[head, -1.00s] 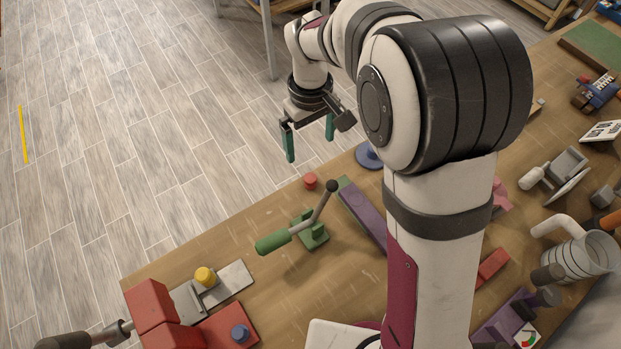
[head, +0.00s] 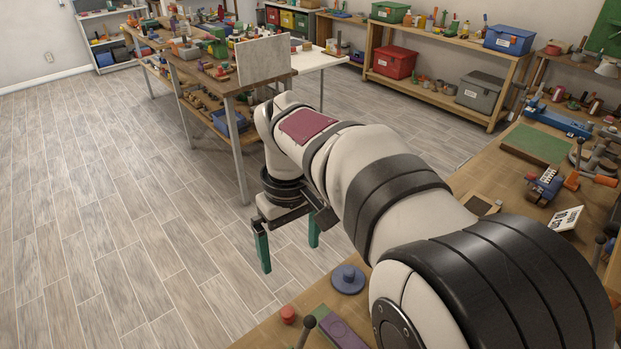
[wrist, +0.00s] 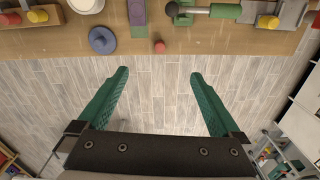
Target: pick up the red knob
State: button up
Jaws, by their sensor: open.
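The red knob (head: 288,314) is a small round-topped piece near the bench edge, at the bottom of the head view. In the wrist view the red knob (wrist: 159,47) sits at the top centre, just inside the edge. My gripper (head: 290,258) has two green fingers, spread apart with nothing between them. It hangs past the bench edge, with floor behind it. In the wrist view my gripper (wrist: 160,74) points toward the knob, which lies beyond the gap between the fingertips. They do not touch it.
A blue disc with a raised knob (head: 348,279) stands near the red knob. A purple block (head: 343,333) and a green-handled lever clamp (wrist: 215,11) are also close by on the wooden bench (wrist: 75,43). Another loaded bench (head: 245,90) stands across the floor.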

jog(key=s+d+m, duration=0.6)
jog(key=s+d, duration=0.3)
jog(key=s, duration=0.1)
jog(key=shift+s+d+r+m+y, duration=0.2)
jog(key=shift+s+r+m+y, duration=0.1)
jog(key=shift+r+y, duration=0.15)
jog(key=s+d+f+m, duration=0.1)
jog(key=s+m, duration=0.1)
jog(key=s, duration=0.1)
jog(key=s+d+f+m, duration=0.1)
jog(key=s+m, duration=0.1)
jog(key=s, duration=0.2)
jog(key=s+d+f+m, duration=0.1)
jog(key=s+f+m, duration=0.1)
jog(key=s, duration=0.2)
jog(key=shift+d+f+y, duration=0.1)
jog(key=shift+d+y, duration=0.15)
jog(key=shift+y, duration=0.1)
jog(key=shift+c, duration=0.9)
jog(key=shift+s+f+m, duration=0.2)
jog(key=shift+s+m, duration=0.15)
jog(key=shift+m, duration=0.05)
jog(key=shift+c, duration=1.2)
jog(key=n+h, duration=0.2)
jog(key=n, duration=1.5)
send_over(288, 311)
notch_tip(288, 311, down, 4)
notch_tip(288, 311, down, 16)
jog(key=shift+f, duration=0.1)
